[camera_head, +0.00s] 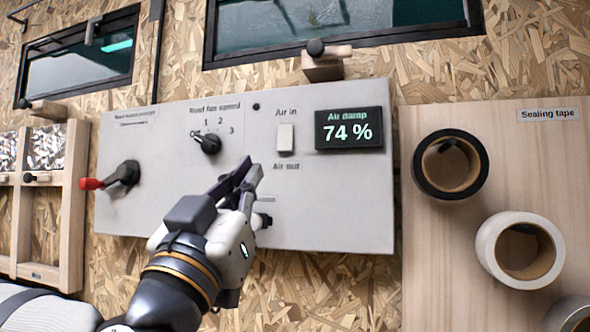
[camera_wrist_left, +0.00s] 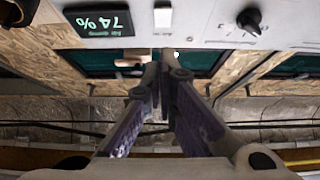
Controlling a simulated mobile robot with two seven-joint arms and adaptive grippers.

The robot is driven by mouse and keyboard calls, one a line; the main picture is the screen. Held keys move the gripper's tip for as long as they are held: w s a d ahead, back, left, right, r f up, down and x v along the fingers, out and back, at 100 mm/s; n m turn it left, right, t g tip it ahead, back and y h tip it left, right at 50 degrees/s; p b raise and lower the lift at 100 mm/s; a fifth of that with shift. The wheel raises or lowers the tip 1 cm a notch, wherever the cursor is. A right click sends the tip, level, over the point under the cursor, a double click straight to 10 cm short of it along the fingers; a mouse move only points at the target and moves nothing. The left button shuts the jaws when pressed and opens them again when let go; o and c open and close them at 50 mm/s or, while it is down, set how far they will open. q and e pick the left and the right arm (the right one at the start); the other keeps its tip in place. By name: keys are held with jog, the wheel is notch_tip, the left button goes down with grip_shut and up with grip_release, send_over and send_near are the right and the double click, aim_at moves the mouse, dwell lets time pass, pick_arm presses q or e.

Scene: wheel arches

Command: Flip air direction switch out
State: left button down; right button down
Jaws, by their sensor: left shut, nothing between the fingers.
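The white air direction switch (camera_head: 285,139) sits on the grey control panel (camera_head: 340,215), between the labels "Air in" above and "Air out" below. Which way it is tipped is too small to tell. My left gripper (camera_head: 250,168) is shut and empty, below and left of the switch, with its fingers pointing up toward the panel. In the left wrist view, which is upside down, the switch (camera_wrist_left: 163,14) is at the top, just beyond the fingertips of my left gripper (camera_wrist_left: 166,62). My right gripper is not in view.
Left of the switch are the roof fan speed knob (camera_head: 208,143) and a red-tipped lever (camera_head: 117,178). Right of it is the "Air damp 74 %" display (camera_head: 349,128). A wooden board with tape rolls (camera_head: 450,163) is further right. The lower panel is partly hidden by my left arm.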

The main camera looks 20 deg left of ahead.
pick_arm(q)
jog(key=p, duration=0.1)
send_near(287, 131)
notch_tip(287, 131, up, 3)
jog(key=s, duration=0.1)
jog(key=shift+w+d+f, duration=0.1)
jog(key=shift+w+f, duration=0.05)
jog(key=shift+w, duration=2.2)
